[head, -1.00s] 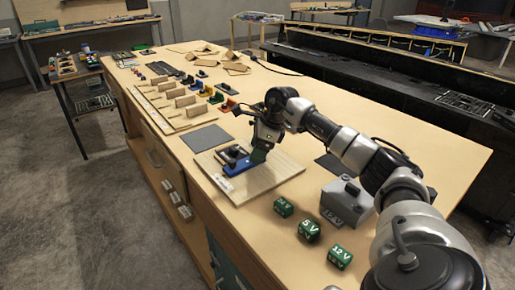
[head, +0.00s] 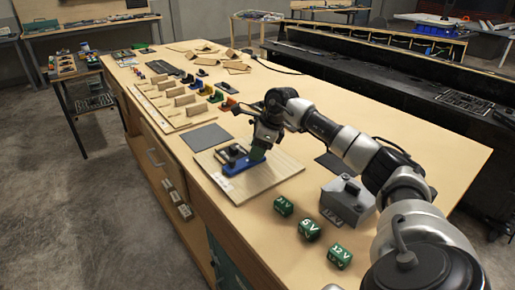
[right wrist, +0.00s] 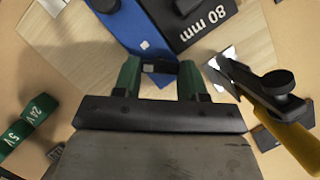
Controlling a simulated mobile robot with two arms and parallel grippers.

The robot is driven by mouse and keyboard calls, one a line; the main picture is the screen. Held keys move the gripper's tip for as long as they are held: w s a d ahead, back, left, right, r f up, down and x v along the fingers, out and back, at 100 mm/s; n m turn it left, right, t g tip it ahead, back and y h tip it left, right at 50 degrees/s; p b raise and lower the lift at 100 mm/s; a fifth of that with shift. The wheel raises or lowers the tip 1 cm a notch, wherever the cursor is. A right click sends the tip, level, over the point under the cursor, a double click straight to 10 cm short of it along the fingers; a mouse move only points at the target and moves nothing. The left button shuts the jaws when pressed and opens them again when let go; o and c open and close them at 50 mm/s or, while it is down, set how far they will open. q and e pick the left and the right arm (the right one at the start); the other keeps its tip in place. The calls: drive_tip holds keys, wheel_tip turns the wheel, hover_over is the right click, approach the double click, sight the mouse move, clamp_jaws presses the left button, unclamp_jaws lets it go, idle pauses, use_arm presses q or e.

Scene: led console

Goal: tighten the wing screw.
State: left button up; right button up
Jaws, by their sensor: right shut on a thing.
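My right gripper (head: 255,158) points down over the wooden board (head: 278,172), at the blue block (head: 236,160). In the right wrist view its two green fingers (right wrist: 160,80) are shut on a small dark piece, the wing screw (right wrist: 160,66), at the near end of the blue block (right wrist: 134,30). The fingers hide part of the screw, and I cannot tell how deep it sits. A dark block marked 80 mm (right wrist: 190,22) lies beside the blue block. My left gripper is not in view.
Green voltage cubes (head: 309,229) and a grey box with a handle (head: 346,200) stand at the front right of the board. A grey mat (head: 207,138) and rows of coloured parts lie beyond. A yellow and black thing (right wrist: 275,100) is near the fingers.

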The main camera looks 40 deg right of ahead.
drive_tip(key=m+h, duration=0.1)
drive_tip(key=m, duration=0.2)
drive_tip(key=m+t+h, duration=0.1)
drive_tip(key=m, duration=0.1)
drive_tip(key=shift+a+m, duration=0.15)
drive_tip(key=shift+m, duration=0.25)
drive_tip(key=shift+a+r+m+h, duration=0.15)
drive_tip(key=shift+m+h, duration=0.55)
drive_tip(key=shift+m, duration=1.2)
drive_tip(key=o, duration=0.9)
drive_tip(key=shift+o, duration=0.2)
drive_tip(key=v, duration=1)
drive_tip(key=shift+s+r+b, duration=0.25)
drive_tip(key=shift+s+b, duration=0.05)
drive_tip(key=shift+b, duration=0.15)
drive_tip(key=shift+a, duration=0.1)
